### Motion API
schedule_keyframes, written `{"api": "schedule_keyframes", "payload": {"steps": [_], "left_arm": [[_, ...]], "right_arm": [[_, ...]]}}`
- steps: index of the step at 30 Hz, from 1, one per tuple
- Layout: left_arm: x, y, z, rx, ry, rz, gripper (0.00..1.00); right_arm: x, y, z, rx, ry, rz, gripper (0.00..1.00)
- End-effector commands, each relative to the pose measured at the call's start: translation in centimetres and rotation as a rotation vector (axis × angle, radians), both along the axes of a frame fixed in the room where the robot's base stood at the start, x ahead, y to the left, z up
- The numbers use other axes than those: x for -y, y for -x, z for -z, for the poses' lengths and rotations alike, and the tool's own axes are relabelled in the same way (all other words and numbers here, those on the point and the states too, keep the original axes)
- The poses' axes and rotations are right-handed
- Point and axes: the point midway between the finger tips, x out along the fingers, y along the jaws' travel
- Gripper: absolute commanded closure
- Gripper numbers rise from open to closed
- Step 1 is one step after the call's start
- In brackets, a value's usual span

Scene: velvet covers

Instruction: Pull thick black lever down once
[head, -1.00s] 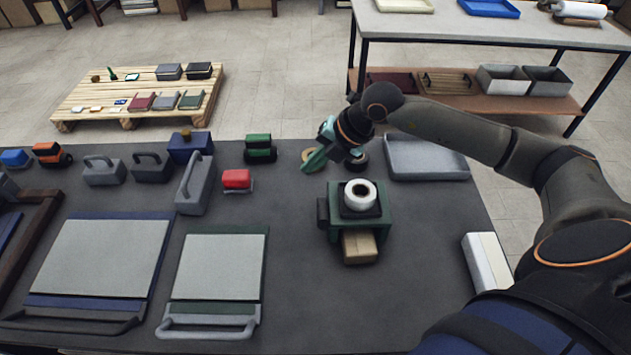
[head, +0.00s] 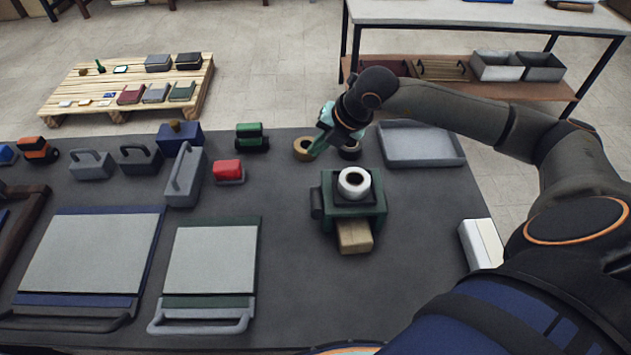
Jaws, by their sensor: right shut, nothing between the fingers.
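No part is clearly a thick black lever. A dark block (head: 316,203) sticks out from the left side of a green machine (head: 377,208) with a white roll (head: 353,183) on top. A long dark handle (head: 65,323) runs along the front of the larger grey-and-blue board (head: 90,255). My right gripper (head: 316,150) has green fingers, shut and empty. It is behind the machine, just right of a tan ring (head: 303,147), and touches neither the machine nor the handle. My left gripper is out of view.
A dark ring (head: 350,150) and a grey tray (head: 420,145) lie right of my gripper. A brown block (head: 354,237) is at the machine's front. A smaller board (head: 212,265), a red block (head: 228,170) and handled blocks (head: 92,165) fill the left. The table right of the machine is mostly clear.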

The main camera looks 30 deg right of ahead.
Motion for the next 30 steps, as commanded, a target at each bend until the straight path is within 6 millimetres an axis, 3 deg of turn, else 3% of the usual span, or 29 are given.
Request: {"api": "schedule_keyframes", "payload": {"steps": [1,10,30], "left_arm": [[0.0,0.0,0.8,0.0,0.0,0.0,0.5],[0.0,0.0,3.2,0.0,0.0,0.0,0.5],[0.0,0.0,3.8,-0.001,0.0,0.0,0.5]], "right_arm": [[-0.1,0.3,1.2,-0.003,0.001,-0.001,1.0],[-0.9,1.5,4.6,0.0,-0.001,-0.001,1.0],[-1.2,1.9,5.2,0.0,-0.001,-0.001,1.0]]}}
